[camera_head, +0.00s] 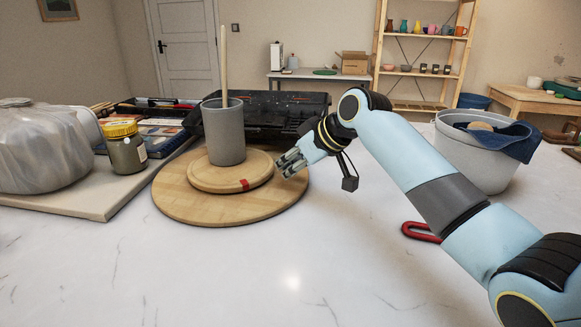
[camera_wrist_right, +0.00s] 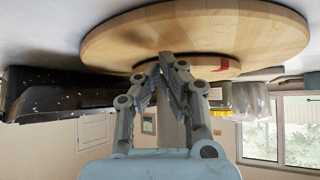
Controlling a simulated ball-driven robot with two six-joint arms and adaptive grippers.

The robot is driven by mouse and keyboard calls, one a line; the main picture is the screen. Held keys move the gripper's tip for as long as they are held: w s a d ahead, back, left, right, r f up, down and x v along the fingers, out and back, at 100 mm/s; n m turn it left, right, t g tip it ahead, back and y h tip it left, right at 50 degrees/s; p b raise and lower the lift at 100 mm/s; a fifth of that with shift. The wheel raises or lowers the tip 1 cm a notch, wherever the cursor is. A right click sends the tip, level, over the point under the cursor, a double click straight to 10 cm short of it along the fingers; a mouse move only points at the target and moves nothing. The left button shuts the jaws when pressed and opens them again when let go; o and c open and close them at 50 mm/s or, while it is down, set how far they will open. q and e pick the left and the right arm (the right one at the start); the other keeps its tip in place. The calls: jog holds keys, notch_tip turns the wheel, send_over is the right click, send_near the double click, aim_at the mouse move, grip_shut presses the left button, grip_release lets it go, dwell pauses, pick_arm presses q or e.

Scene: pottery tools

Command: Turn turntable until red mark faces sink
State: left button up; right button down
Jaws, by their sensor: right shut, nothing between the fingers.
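The turntable is a small round wooden disc (camera_head: 207,182) on a wider round wooden base (camera_head: 190,208). The red mark (camera_head: 244,184) is on the small disc's front rim, right of centre, facing my camera side. It also shows in the right wrist view (camera_wrist_right: 224,63), where the scene is upside down. A grey cylinder (camera_head: 224,140) with a wooden stick stands on the disc. My right gripper (camera_head: 283,169) is shut and empty at the disc's right edge, over the base; whether it touches is unclear. I cannot clearly make out a sink. My left gripper is out of view.
A black speckled tray-like item (camera_head: 280,108) lies behind the turntable. A yellow-lidded jar (camera_head: 126,152) and a wrapped lump (camera_head: 42,150) stand left. A grey bucket with a blue cloth (camera_head: 470,158) and a red horseshoe-shaped item (camera_head: 418,232) are right. The front counter is clear.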

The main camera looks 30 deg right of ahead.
aim_at(256, 186)
jog(key=shift+w+a+f+b, duration=0.1)
jog(key=shift+f+b, duration=0.3)
jog(key=shift+f, duration=0.15)
jog(key=shift+w+a+b, duration=0.55)
jog(key=shift+a+b, duration=0.1)
jog(key=shift+a, duration=0.1)
jog(key=shift+s+a, duration=0.9)
jog(key=shift+a, duration=0.25)
jog(key=shift+s+a+r+p, duration=0.15)
jog(key=shift+s+a+p, duration=0.15)
jog(key=shift+a+p, duration=0.3)
jog(key=shift+s+a+p, duration=0.2)
jog(key=shift+a+p, duration=0.3)
jog(key=shift+a, duration=0.05)
